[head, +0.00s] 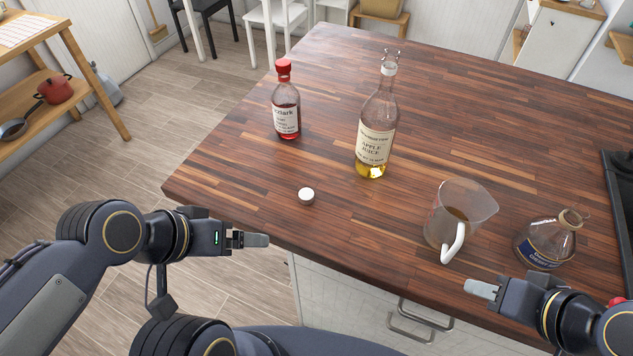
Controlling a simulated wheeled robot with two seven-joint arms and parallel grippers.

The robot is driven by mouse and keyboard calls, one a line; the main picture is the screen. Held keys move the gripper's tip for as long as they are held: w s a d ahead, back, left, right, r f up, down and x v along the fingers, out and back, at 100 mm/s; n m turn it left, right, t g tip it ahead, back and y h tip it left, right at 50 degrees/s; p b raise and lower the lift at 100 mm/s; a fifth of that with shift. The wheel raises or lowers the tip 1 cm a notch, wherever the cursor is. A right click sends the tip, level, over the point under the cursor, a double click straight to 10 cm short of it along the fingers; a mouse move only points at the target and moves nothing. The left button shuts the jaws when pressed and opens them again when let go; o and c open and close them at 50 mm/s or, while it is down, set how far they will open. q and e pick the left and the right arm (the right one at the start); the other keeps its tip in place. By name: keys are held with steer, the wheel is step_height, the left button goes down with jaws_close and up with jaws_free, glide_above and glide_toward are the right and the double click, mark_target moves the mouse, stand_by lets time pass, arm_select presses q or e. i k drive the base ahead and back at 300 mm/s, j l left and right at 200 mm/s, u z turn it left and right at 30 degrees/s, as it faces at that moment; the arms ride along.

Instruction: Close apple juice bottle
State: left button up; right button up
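The apple juice bottle (376,135) stands upright on the wooden counter (330,75). It is clear glass with a cream label and a little yellow juice at the bottom. Its mouth is bare, with no cap on it. A small round white cap (307,197) lies on the counter near the front edge, left of the bottle. My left gripper (256,240) is beyond the counter's front-left edge, left of and nearer than the cap, touching nothing. My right gripper (482,289) is at the front edge, below the measuring jug. The finger gap of each is not clearly visible.
A red-capped bottle (286,115) stands left of the juice bottle. The counter around the cap is clear.

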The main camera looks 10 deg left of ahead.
mark_target(380, 115)
steer(key=j+z, duration=0.35)
steer(key=z, duration=0.15)
steer(key=k+j+z, duration=0.1)
steer(key=j+z, duration=0.2)
steer(key=z, duration=0.15)
steer(key=k+j+z, duration=0.1)
steer(key=j+z, duration=0.2)
steer(key=z, duration=0.2)
